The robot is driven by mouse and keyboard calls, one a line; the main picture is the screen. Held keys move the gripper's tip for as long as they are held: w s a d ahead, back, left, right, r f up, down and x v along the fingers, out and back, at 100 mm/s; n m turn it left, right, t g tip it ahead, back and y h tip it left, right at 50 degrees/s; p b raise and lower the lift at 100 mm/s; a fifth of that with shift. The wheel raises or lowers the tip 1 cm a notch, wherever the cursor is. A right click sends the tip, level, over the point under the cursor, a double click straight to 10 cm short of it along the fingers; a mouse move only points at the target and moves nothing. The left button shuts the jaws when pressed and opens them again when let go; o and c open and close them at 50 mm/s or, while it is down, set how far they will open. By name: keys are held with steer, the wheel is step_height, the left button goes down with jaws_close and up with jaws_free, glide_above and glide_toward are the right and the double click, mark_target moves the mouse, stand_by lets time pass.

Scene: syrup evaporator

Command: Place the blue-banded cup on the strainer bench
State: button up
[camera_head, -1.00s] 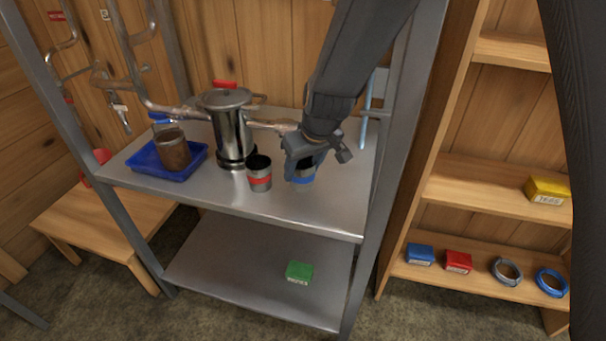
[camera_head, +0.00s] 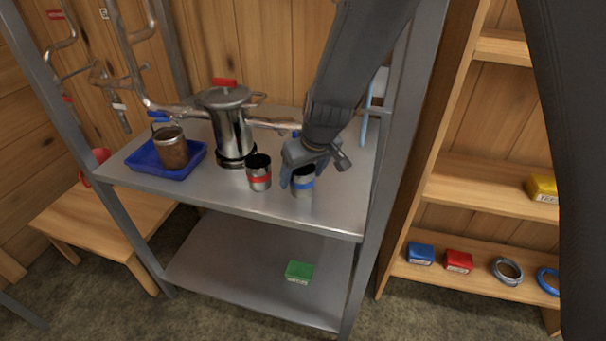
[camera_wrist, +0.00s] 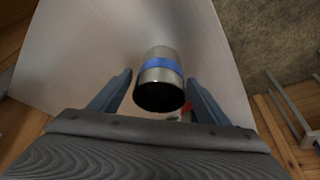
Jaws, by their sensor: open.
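The blue-banded cup (camera_head: 303,182) stands upright on the metal shelf bench (camera_head: 222,192), near its front edge at the right. It is a small metal cup with a blue band, and it also shows in the wrist view (camera_wrist: 160,72). My gripper (camera_head: 300,172) is at the cup, partly hiding its top in the head view. In the wrist view the fingers (camera_wrist: 160,92) are open, one on each side of the cup's near end, with a gap showing on both sides. I cannot tell which surface is the strainer bench.
A red-banded cup (camera_head: 259,172) stands just left of the blue-banded one. Behind it is a metal pot (camera_head: 229,125). A blue tray (camera_head: 150,165) holds a brown jar (camera_head: 172,148). A low wooden bench (camera_head: 95,222) is at the left. A metal post (camera_head: 388,150) rises close right of my arm.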

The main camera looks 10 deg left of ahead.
steer(key=shift+r, duration=0.1)
steer(key=shift+r, duration=0.25)
steer(key=b+v, duration=0.1)
steer(key=v, duration=1)
steer(key=shift+s+r, duration=0.15)
steer(key=shift+r, duration=0.1)
steer(key=shift+d, duration=0.15)
